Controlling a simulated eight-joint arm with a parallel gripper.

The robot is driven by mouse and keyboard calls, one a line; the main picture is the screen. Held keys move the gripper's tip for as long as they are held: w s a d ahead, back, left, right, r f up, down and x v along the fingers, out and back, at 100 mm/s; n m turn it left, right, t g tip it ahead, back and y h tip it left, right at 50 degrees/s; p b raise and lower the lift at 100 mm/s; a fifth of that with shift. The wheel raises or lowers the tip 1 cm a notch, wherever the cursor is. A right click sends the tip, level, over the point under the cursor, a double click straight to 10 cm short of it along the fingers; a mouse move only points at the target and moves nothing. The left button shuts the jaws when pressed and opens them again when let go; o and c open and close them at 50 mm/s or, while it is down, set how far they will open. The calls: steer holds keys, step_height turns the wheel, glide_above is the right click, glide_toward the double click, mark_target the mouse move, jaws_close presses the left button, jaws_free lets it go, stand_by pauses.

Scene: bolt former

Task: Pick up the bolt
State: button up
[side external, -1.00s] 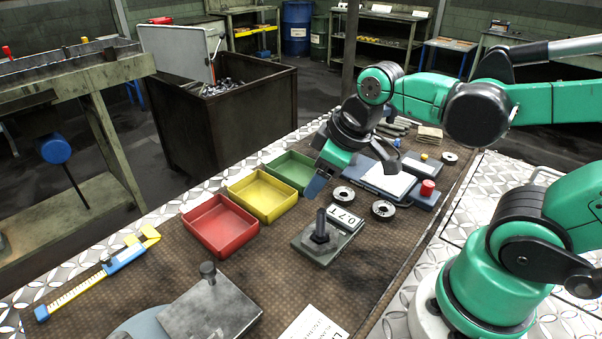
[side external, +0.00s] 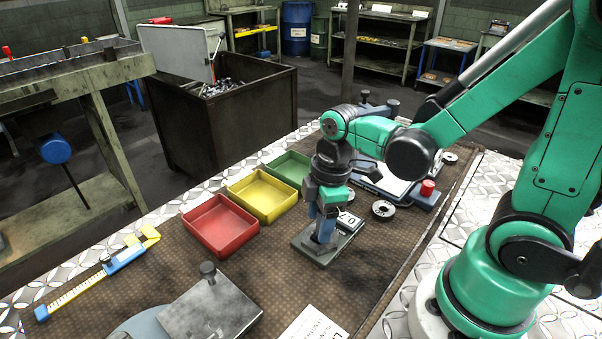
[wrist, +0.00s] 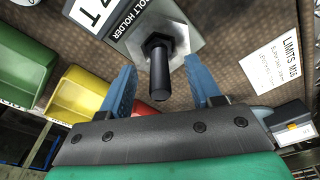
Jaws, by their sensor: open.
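The bolt (wrist: 159,72) stands upright, dark and hex-headed, on a grey holder plate (wrist: 188,22) marked "BOLT HOLDER" in the wrist view. My gripper (wrist: 160,88) is open, with its two blue fingers apart on either side of the bolt's shank. In the side view my gripper (side external: 323,233) points down over the holder plate (side external: 312,250) and hides most of the bolt. I cannot tell whether either finger touches the bolt.
Red (side external: 220,226), yellow (side external: 262,195) and green (side external: 290,170) trays stand left of the holder. A yellow and blue caliper (side external: 100,272) lies at far left. A grey plate (side external: 210,308) with another bolt (side external: 208,270) is at the front.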

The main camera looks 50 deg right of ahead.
steer(key=shift+f, duration=0.25)
jaws_close()
steer(key=shift+r, duration=0.15)
step_height(320, 180, up, 23)
stand_by(1.1)
